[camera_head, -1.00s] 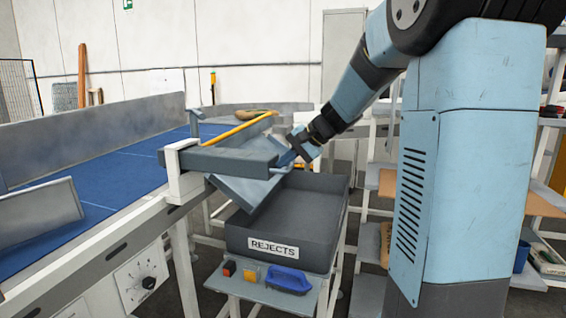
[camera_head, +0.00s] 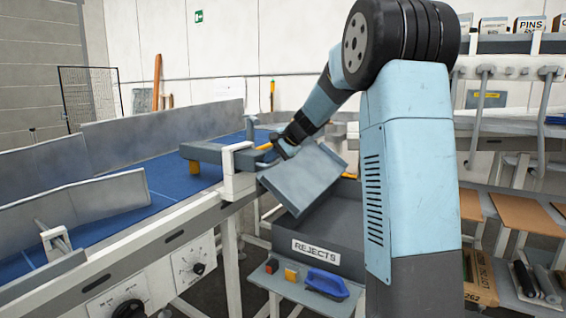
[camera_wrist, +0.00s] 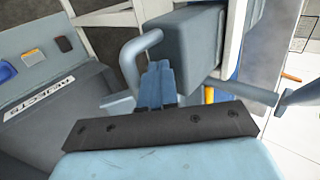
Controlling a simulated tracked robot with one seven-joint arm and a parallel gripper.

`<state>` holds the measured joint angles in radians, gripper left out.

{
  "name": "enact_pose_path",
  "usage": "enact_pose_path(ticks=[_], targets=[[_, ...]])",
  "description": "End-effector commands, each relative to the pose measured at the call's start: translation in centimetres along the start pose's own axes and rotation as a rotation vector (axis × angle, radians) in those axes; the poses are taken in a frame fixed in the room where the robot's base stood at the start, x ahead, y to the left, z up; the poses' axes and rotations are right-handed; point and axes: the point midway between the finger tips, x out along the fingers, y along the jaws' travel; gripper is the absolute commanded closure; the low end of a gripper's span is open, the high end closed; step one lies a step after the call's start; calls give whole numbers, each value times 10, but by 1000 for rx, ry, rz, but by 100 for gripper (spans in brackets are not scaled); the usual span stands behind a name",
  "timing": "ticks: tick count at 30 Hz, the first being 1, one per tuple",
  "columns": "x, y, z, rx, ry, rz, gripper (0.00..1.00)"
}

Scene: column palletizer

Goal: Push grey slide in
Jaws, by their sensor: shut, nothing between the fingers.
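The grey slide (camera_head: 205,153) is a long bar that runs through a white bracket (camera_head: 238,172) on the conveyor's near rail. Most of its visible length lies over the blue belt, with a short end on my side of the bracket. In the wrist view its grey end block (camera_wrist: 185,45) carries a bent grey handle (camera_wrist: 145,43). My gripper (camera_head: 283,148) is at this near end. In the wrist view its blue fingers (camera_wrist: 157,68) are shut and empty, close beside the handle and block. I cannot tell whether they touch.
A tilted grey chute (camera_head: 305,178) slopes below my gripper to the dark REJECTS bin (camera_head: 345,225). A shelf (camera_head: 272,285) below holds a blue brush (camera_head: 326,284) and small blocks. Low grey walls (camera_head: 165,127) edge the belt. Racks with boards stand at right.

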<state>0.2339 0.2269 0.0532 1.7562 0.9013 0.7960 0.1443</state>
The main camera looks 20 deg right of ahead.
Motion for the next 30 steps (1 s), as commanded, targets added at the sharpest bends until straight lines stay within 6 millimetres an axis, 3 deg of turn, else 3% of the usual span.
enact_pose_path(ticks=[6, 12, 23, 30], targets=[[18, -16, -1, 1, 1, 1, 100], [21, -20, -2, 3, 4, 0, 100], [21, -20, -3, 3, 4, 0, 100], [1, -23, -4, 1, 4, -1, 100]])
